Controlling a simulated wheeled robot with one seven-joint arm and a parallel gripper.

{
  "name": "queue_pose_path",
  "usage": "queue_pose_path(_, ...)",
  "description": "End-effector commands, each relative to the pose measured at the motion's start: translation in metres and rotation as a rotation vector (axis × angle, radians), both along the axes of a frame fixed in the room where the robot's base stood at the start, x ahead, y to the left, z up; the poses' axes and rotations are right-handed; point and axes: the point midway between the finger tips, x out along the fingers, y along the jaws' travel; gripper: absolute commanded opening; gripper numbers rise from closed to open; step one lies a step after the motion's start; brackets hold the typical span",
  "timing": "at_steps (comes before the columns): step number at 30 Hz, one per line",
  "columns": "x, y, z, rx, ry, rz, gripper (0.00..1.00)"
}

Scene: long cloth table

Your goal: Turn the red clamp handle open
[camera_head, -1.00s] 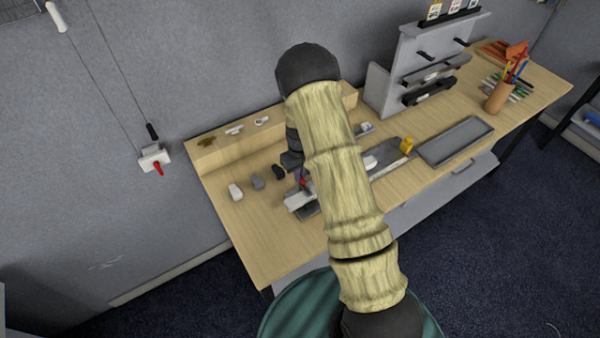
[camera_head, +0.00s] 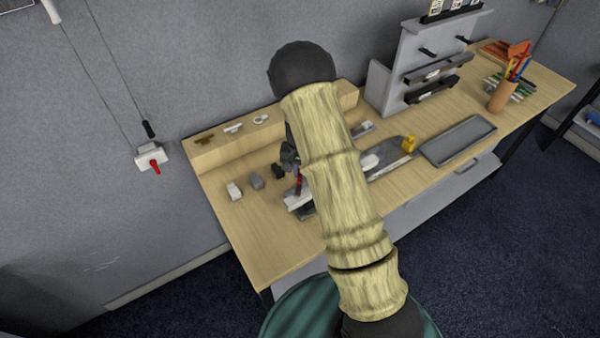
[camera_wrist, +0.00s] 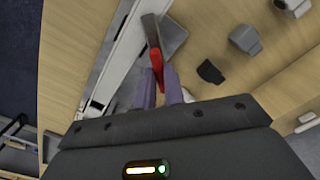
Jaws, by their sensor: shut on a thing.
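The red clamp handle (camera_wrist: 157,63) shows in the wrist view between the two purple fingers of my gripper (camera_wrist: 160,80), which is shut on it. A dark grey tip (camera_wrist: 150,28) extends beyond the red part. The handle lies over a pale clamp rail or base (camera_wrist: 117,60) and a grey plate (camera_wrist: 171,38). In the head view a sliver of the red handle (camera_head: 299,184) shows left of my arm, above the pale base (camera_head: 296,201). My arm hides most of the clamp and the gripper there.
A grey tray (camera_head: 458,140), a yellow item (camera_head: 409,143) and a pencil cup (camera_head: 502,96) are to the right. A wall box with a red lever (camera_head: 154,166) hangs at left, apart from the table.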

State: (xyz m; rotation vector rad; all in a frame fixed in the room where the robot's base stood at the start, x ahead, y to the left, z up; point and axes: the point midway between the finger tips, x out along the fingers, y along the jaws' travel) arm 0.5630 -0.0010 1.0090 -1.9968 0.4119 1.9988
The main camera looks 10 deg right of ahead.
Motion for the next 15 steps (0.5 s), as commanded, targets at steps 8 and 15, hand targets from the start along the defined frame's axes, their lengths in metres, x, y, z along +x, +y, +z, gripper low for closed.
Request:
queue_pose_path(8,0.0007,0.0006,0.0004,0.000,-0.002,-0.262,0.00)
queue_pose_path(15,0.0007,0.0007,0.0010,0.000,-0.002,-0.490,0.00)
